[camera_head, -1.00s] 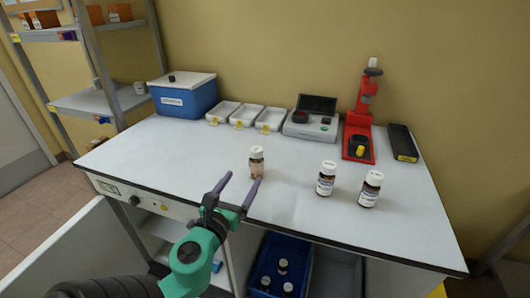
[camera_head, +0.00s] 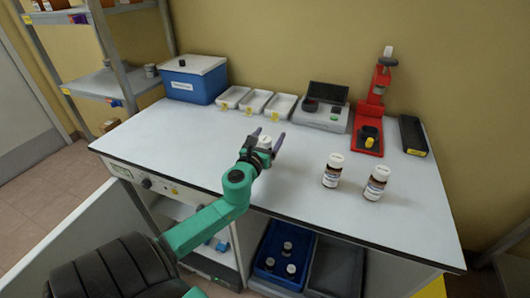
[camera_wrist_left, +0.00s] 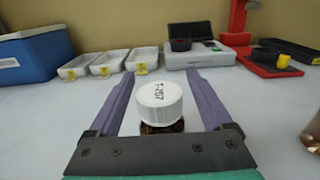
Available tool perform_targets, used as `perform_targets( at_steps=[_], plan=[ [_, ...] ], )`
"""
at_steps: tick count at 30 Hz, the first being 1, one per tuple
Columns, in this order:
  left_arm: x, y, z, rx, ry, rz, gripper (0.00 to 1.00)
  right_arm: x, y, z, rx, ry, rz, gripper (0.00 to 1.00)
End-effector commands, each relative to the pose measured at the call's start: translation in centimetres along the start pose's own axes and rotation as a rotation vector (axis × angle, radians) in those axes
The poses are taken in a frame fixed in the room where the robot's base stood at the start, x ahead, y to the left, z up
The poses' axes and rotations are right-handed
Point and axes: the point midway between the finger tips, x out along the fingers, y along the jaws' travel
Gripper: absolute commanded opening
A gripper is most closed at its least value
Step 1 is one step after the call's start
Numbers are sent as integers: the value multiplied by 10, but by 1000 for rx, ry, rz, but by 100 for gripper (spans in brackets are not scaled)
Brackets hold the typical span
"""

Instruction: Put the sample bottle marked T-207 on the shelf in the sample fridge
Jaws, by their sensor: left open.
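The sample bottle (camera_wrist_left: 160,103) stands upright on the bench, its white cap marked T-207 in the left wrist view. In the head view its white cap (camera_head: 265,142) shows between my left gripper's fingers, the rest hidden by the gripper. My left gripper (camera_head: 268,139) is open, with one finger on each side of the bottle; in the left wrist view gaps show between the cap and both fingers. Below the bench on the left is a white compartment with shelves (camera_head: 205,237), its door (camera_head: 75,240) standing open; it looks like the sample fridge. My right gripper is not in view.
Two more white-capped brown bottles stand to the right, one nearer (camera_head: 333,170) and one farther right (camera_head: 376,183). Behind are a blue box (camera_head: 195,84), white trays (camera_head: 256,102), a grey instrument (camera_head: 322,115) and a red stand (camera_head: 368,125). A blue crate (camera_head: 262,262) with bottles sits below the bench.

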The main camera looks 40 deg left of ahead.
Motion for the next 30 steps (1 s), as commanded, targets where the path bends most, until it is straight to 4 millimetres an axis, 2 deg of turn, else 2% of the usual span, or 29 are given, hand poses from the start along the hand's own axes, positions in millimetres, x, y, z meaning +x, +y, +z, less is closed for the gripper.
perform_targets(
  at_steps=[4,5,9,11,19,23,26,29,30],
  plan=[
    [0,0,-1,0,1,-1,83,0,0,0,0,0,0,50],
    [0,0,-1,0,1,-1,76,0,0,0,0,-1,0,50],
    [0,0,-1,0,1,0,22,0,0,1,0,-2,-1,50],
    [-1,0,-1,0,1,0,0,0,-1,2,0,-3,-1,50],
    [-1,0,1,1,0,0,0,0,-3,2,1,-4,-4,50],
    [-1,0,11,2,-2,-1,0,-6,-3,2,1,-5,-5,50],
    [-1,-1,30,3,-3,-3,0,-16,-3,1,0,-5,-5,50],
    [-1,-1,59,6,-5,-3,0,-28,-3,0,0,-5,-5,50],
    [-1,-2,74,6,-5,-5,0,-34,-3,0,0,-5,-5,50]
  ],
)
